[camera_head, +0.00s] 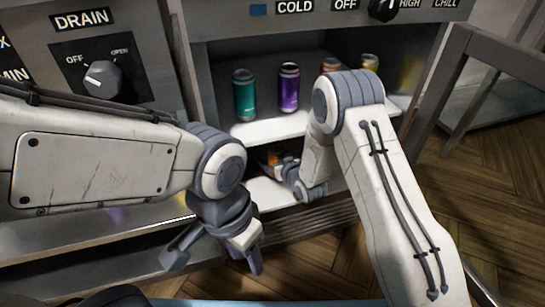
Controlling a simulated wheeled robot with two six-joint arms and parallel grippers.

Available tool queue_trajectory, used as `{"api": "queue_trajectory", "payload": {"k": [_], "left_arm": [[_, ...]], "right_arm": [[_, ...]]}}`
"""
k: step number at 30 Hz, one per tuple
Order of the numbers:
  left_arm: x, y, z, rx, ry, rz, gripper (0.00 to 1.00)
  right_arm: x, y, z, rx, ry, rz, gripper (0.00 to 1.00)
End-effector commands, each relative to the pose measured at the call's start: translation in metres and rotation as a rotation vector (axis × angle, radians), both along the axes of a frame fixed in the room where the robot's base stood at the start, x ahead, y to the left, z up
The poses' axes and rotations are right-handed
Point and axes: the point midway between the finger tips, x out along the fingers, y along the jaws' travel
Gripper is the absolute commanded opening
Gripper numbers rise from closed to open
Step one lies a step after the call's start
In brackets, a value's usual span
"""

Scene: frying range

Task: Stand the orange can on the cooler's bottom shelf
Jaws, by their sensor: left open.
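The cooler's bottom shelf (272,194) is a pale ledge below the upper shelf, partly hidden by my arms. A small orange patch, likely the orange can (273,158), shows in the dark space over the bottom shelf; most of it is hidden. My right gripper (280,167) reaches into that space right beside it. I cannot tell whether its fingers are closed on the can, or whether the can touches the shelf. My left gripper (216,265) is open and empty, pointing down in front of the cooler.
On the upper shelf (265,130) stand a teal can (244,95), a purple can (289,87), a red-orange can (330,65) and a gold-topped can (370,62), the latter two partly behind my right arm. The cooler's open door (440,85) is at right. A drain knob (103,79) is at left.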

Motion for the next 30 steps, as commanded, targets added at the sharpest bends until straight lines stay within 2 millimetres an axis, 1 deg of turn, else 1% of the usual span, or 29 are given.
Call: {"api": "queue_trajectory", "payload": {"k": [4,6,8,11,15,21,25,28,30], "left_arm": [[0.000,0.000,0.000,0.000,0.000,0.000,0.50],[0.000,0.000,0.003,0.000,0.000,0.000,0.50],[0.000,0.000,0.006,0.000,0.000,0.000,0.50],[0.000,0.000,0.014,0.000,0.000,0.000,0.50],[0.000,0.000,0.028,0.000,0.000,0.000,0.50],[0.000,0.000,0.042,0.000,0.000,0.000,0.50],[0.000,0.000,0.046,0.000,0.000,0.000,0.50],[0.000,0.000,0.048,0.000,0.000,0.000,0.50],[0.000,0.000,0.048,0.000,0.000,0.000,0.50]], "right_arm": [[0.000,0.000,0.001,0.000,0.000,0.000,0.95],[0.000,0.000,0.004,0.000,-0.001,0.000,0.95],[-0.004,-0.003,0.006,-0.001,0.003,0.000,0.95],[-0.017,-0.009,0.013,-0.001,0.004,-0.001,0.95],[-0.043,-0.022,0.024,-0.001,0.005,-0.002,0.95],[-0.077,-0.040,0.037,-0.001,0.004,-0.003,0.95],[-0.092,-0.047,0.042,0.000,0.002,0.000,0.95],[-0.098,-0.050,0.044,-0.002,0.002,0.000,0.95],[-0.100,-0.048,0.047,-0.012,0.011,0.005,0.95]]}}
